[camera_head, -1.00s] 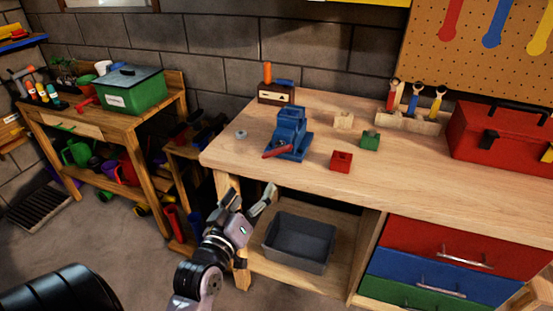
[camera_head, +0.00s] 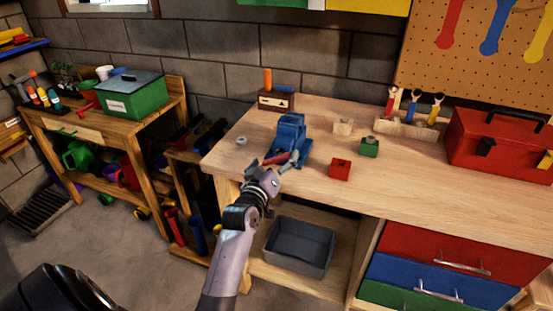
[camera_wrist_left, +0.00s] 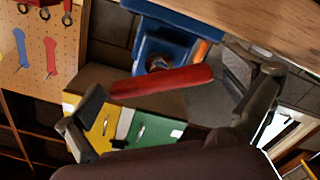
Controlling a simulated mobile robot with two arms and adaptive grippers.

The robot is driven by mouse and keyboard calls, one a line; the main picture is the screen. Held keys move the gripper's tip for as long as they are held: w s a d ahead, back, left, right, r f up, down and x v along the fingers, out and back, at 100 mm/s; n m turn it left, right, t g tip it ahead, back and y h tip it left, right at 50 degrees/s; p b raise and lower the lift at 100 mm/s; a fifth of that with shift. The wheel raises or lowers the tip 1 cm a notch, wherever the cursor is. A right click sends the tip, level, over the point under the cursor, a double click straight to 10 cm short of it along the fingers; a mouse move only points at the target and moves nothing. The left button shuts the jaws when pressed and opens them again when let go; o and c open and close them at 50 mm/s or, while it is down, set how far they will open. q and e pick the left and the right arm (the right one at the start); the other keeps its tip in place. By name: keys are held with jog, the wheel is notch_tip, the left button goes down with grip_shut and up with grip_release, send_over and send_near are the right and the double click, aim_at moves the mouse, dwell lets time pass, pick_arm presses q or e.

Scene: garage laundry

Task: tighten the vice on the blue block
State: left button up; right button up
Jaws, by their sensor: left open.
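The blue vice (camera_head: 291,138) stands near the front left edge of the wooden workbench, its red handle (camera_head: 276,158) toward me. I cannot tell a separate blue block from the blue vice. My left gripper (camera_head: 274,163) is at the vice's front, by the handle. In the left wrist view the red handle (camera_wrist_left: 162,82) lies between the spread fingers of the open gripper (camera_wrist_left: 168,102), with visible gaps at both ends. The vice's blue body (camera_wrist_left: 165,45) and the round screw end show just behind the handle. My right gripper is not in view.
On the workbench (camera_head: 235,152) are a red block (camera_head: 340,169), a green block (camera_head: 368,148), a pale block (camera_head: 343,127), a grey nut (camera_head: 241,141) and a red toolbox (camera_head: 497,141). A grey bin (camera_head: 300,245) sits on the shelf below.

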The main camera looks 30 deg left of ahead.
pick_arm(q)
jog(key=shift+w, duration=0.15)
jog(key=c, duration=1.1)
